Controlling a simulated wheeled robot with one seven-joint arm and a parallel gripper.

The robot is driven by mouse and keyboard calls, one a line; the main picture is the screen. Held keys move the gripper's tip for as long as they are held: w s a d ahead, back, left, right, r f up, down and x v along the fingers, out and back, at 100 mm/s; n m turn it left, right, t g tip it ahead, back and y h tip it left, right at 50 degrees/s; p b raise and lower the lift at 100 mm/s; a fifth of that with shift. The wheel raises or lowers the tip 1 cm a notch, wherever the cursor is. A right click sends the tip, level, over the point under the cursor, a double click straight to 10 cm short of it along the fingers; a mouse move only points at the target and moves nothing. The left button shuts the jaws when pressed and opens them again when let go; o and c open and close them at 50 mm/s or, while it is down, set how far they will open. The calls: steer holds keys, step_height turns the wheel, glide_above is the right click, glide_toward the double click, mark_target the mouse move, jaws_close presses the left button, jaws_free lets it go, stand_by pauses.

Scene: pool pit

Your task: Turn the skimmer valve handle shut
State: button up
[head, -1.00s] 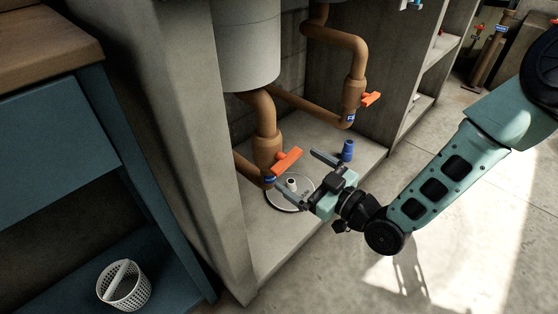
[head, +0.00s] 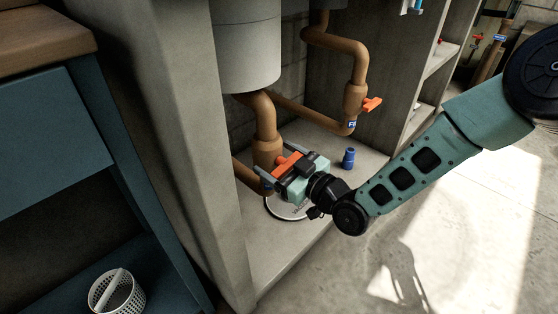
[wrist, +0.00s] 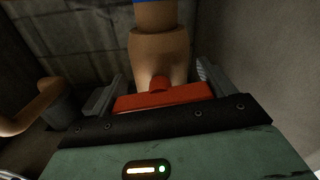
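An orange-red valve handle (head: 287,161) sits on the near tan pipe's valve body (head: 266,150), under the grey tank. My gripper (head: 270,157) is at this handle, with its two fingers spread apart on either side. In the wrist view the red handle (wrist: 160,98) lies crosswise between the fingers of my gripper (wrist: 160,72), close to the palm. Whether a finger touches it I cannot tell. A second orange handle (head: 372,104) is on the pipe farther back, above a small blue label (head: 351,125). The near valve's label is not readable now.
A concrete wall edge (head: 205,150) stands close on the left of the niche. A blue cap (head: 348,158) stands on the niche floor to the right. A round white lid (head: 285,211) lies below my gripper. A white basket (head: 117,292) sits at lower left.

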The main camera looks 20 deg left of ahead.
steer(key=shift+m+p, duration=0.5)
steer(key=shift+m, duration=0.5)
steer(key=o, duration=0.9)
steer(key=p+v, duration=0.5)
steer(key=v, duration=1.2)
steer(key=shift+s+d+p, duration=0.2)
steer(key=shift+d+p, duration=0.05)
steer(key=shift+p, duration=0.05)
